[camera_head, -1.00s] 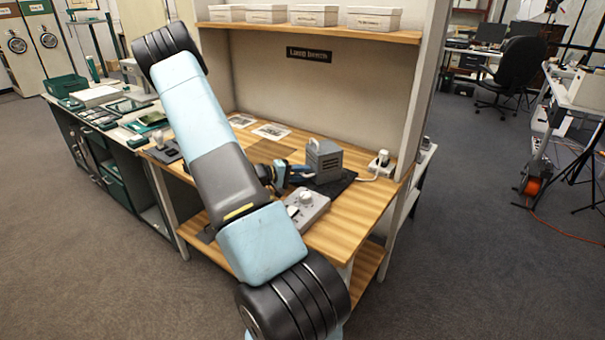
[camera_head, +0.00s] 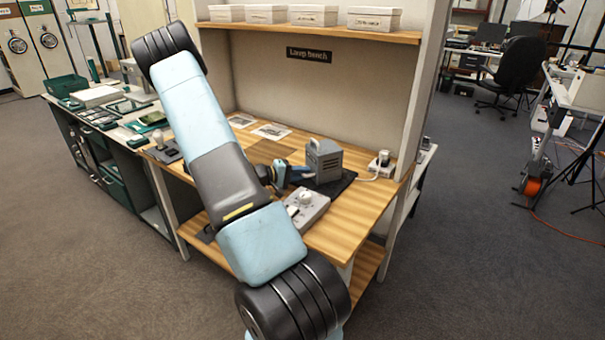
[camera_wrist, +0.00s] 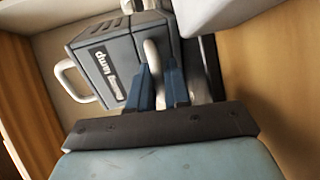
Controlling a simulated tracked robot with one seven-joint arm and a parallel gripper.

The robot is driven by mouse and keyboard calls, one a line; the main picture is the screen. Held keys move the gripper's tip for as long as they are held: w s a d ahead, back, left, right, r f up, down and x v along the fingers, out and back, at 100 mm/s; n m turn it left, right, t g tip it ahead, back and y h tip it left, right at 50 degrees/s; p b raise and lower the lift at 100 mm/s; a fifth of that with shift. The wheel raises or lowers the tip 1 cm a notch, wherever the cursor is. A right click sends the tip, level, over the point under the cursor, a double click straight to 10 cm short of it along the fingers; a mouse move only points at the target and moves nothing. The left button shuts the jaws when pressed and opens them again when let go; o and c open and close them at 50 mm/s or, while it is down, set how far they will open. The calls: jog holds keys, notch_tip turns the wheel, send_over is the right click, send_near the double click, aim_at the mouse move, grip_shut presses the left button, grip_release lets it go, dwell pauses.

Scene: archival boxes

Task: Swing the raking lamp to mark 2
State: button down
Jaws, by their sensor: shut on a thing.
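The raking lamp (camera_head: 324,161) is a grey vented box standing on a dark mat on the wooden lamp bench. In the wrist view the lamp (camera_wrist: 115,62) shows its dark side plate with the words "Raking lamp" and pale loop handles. My gripper (camera_wrist: 158,78) has its two blue fingers closed on either side of one pale handle of the lamp. In the head view my gripper (camera_head: 302,174) reaches the lamp's left side, partly hidden by my arm. I cannot make out any numbered mark.
A grey control box (camera_head: 307,207) with a knob sits in front of the lamp. A white socket (camera_head: 380,163) with a cable is to its right. Flat prints (camera_head: 271,131) lie behind. White boxes (camera_head: 317,15) line the shelf above. The bench's front right is bare.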

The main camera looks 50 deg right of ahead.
jog(key=shift+s+a+f+n+t, duration=0.2)
jog(key=shift+s+n+t, duration=0.3)
jog(key=shift+n+t, duration=0.35)
jog(key=shift+a, duration=0.1)
jog(key=c, duration=1.3)
grip_release()
jog(key=shift+h, duration=0.3)
jog(key=shift+c, duration=0.2)
jog(key=shift+r, duration=0.1)
jog(key=shift+w+a, duration=0.1)
jog(key=shift+a, duration=0.1)
jog(key=v, duration=1.3)
jog(key=shift+a, duration=0.15)
